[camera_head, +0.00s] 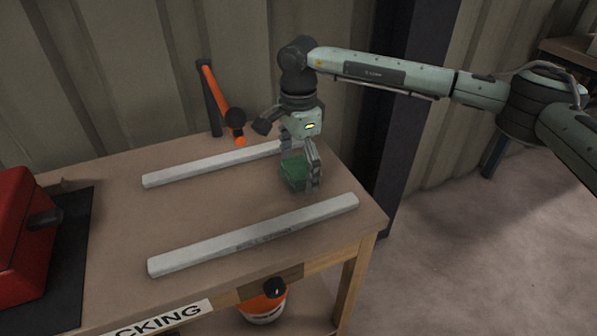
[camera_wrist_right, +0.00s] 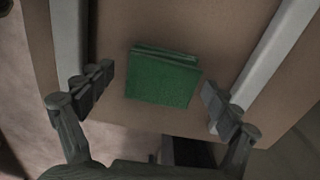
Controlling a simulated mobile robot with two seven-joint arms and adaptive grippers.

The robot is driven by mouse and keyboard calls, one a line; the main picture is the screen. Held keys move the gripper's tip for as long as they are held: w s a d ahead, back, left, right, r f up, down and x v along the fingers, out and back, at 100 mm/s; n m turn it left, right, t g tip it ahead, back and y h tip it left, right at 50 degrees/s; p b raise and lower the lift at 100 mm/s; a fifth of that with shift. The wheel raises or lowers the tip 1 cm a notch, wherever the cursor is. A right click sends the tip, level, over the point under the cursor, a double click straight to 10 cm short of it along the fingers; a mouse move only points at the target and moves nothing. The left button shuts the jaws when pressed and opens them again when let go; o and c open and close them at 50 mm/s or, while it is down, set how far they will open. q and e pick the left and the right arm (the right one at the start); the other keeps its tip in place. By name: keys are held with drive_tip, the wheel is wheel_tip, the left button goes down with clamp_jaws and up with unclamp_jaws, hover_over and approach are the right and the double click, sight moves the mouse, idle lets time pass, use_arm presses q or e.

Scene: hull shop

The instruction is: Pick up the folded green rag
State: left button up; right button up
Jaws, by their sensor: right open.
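The folded green rag (camera_head: 294,172) lies on the wooden table near its right end, between two pale bars. My right gripper (camera_head: 302,183) is above it, pointing down, and partly hides it in the head view. In the right wrist view the rag (camera_wrist_right: 163,78) lies flat on the tabletop, a little tilted, with its folded layers showing along the upper edge. My left gripper is not in view.
A near bar (camera_head: 254,235) and a far bar (camera_head: 215,164) lie on the table (camera_head: 190,208) either side of the rag. A red box (camera_head: 22,230) stands at the left. An orange-handled tool (camera_head: 219,98) is by the wall. An orange container (camera_head: 262,303) is below.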

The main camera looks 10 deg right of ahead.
sight(298, 168)
drive_tip(key=shift+c, duration=0.5)
drive_tip(key=c, duration=1.1)
drive_tip(key=shift+o, duration=0.2)
drive_tip(key=shift+r, duration=0.1)
drive_tip(key=shift+r, duration=0.3)
wheel_tip(298, 168, up, 9)
drive_tip(key=shift+f+b, duration=0.2)
drive_tip(key=shift+b, duration=0.25)
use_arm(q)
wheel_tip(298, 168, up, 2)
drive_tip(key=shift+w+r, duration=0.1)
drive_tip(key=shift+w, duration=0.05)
use_arm(e)
drive_tip(key=shift+r, duration=0.35)
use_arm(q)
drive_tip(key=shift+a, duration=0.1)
